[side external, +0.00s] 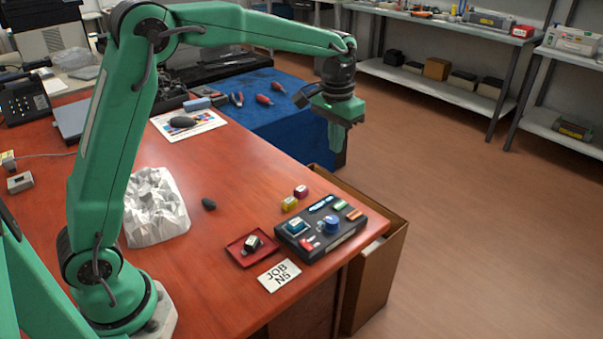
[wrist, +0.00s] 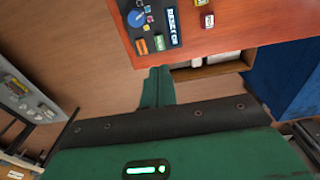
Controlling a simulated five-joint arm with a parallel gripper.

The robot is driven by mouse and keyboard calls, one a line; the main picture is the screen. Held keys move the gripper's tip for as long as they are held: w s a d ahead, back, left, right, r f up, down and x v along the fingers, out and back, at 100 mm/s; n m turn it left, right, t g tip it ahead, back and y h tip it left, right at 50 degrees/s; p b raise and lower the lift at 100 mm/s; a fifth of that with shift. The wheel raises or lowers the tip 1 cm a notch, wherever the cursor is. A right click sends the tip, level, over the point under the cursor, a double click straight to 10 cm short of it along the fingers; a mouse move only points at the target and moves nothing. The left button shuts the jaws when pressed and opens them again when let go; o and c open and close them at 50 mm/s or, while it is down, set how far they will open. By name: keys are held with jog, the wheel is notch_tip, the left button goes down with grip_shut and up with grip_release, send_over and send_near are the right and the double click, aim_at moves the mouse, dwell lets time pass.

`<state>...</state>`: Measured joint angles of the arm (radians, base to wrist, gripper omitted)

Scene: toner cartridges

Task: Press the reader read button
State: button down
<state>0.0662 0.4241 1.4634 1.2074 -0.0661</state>
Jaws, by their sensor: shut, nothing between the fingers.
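The reader (side external: 347,243) is a dark flat box near the right front corner of the red table. It carries a round blue piece (side external: 331,224), a lit display strip (side external: 321,202) and small green, orange and red parts. I cannot tell which part is the read button. In the wrist view the reader (wrist: 160,28) is at the top, with its blue round piece (wrist: 136,18) and lettered display (wrist: 173,24). My gripper (side external: 337,148) is shut and empty, pointing down, high up and beyond the reader, apart from it. Its green fingers also show in the wrist view (wrist: 157,80).
A red tray (side external: 236,255) holding a small dark cartridge, a JOB N5 card (side external: 279,276), and yellow (side external: 290,204) and magenta (side external: 301,191) cartridges surround the reader. An open cardboard box (side external: 378,270) stands below the table edge. Crumpled white plastic (side external: 155,208) lies left.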

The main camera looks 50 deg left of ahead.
aim_at(339, 205)
jog(key=shift+w+d+f+g, duration=0.15)
jog(key=shift+w+f, duration=0.5)
jog(key=shift+f, duration=0.05)
jog(key=shift+w+d+f+g, duration=0.1)
jog(key=shift+w+f+g, duration=0.05)
jog(key=shift+w+f, duration=0.5)
jog(key=shift+f, duration=0.2)
notch_tip(339, 205, down, 14)
jog(key=shift+s+r, duration=0.1)
jog(key=shift+f, duration=1.05)
notch_tip(339, 205, up, 15)
jog(key=shift+w, duration=0.2)
dwell(0.4)
jog(key=shift+r, duration=0.1)
